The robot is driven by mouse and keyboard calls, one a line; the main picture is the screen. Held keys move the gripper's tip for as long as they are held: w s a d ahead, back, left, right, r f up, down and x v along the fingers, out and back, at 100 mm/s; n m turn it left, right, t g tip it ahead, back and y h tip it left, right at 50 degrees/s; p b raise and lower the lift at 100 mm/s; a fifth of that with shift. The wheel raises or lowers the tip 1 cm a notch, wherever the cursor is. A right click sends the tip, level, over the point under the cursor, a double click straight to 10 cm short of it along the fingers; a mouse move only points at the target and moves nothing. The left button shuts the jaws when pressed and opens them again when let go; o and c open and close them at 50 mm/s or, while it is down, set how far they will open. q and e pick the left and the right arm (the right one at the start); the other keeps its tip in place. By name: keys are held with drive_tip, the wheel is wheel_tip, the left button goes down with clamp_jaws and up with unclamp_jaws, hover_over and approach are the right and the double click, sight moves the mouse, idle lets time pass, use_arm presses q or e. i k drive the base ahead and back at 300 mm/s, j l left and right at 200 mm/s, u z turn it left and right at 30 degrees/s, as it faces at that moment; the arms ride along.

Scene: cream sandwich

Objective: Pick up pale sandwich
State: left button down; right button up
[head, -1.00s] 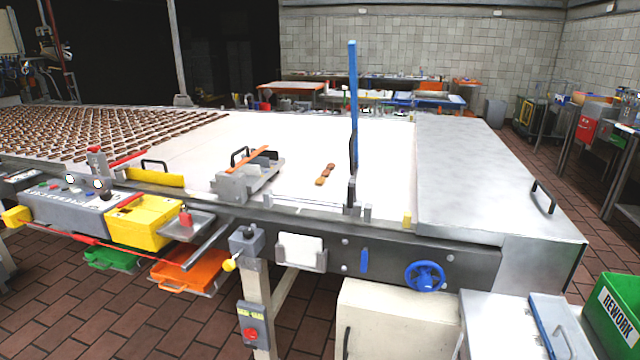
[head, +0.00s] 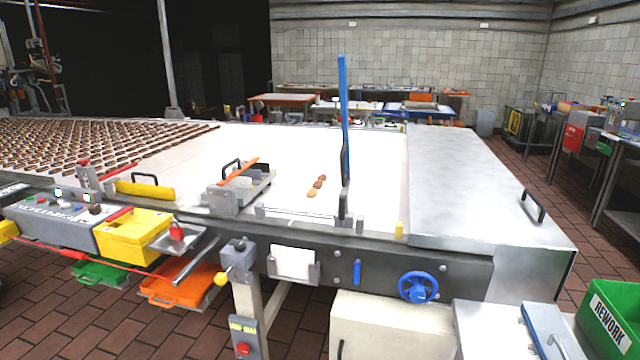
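A short row of small brown sandwiches lies on the white conveyor belt. The nearest one (head: 311,193) is lighter, orange-tan, and looks like the pale sandwich. A darker brown sandwich (head: 321,178) lies at the far end of the row, with another between them, close together or touching. They lie just left of the upright blue post. Neither of my grippers shows in the head view.
The belt (head: 285,150) carries many brown pieces at the far left. A metal guide fixture (head: 237,190) and a blue post (head: 343,110) flank the row. A metal cover (head: 470,190) is at right. A green rework bin (head: 608,315) stands at lower right.

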sight(311, 193)
drive_tip(key=i+j, duration=0.55)
drive_tip(key=i+j+z, duration=0.3)
drive_tip(key=z, duration=0.15)
drive_tip(key=i+j+z, duration=0.2)
drive_tip(key=j+z, duration=0.25)
drive_tip(key=j, duration=0.15)
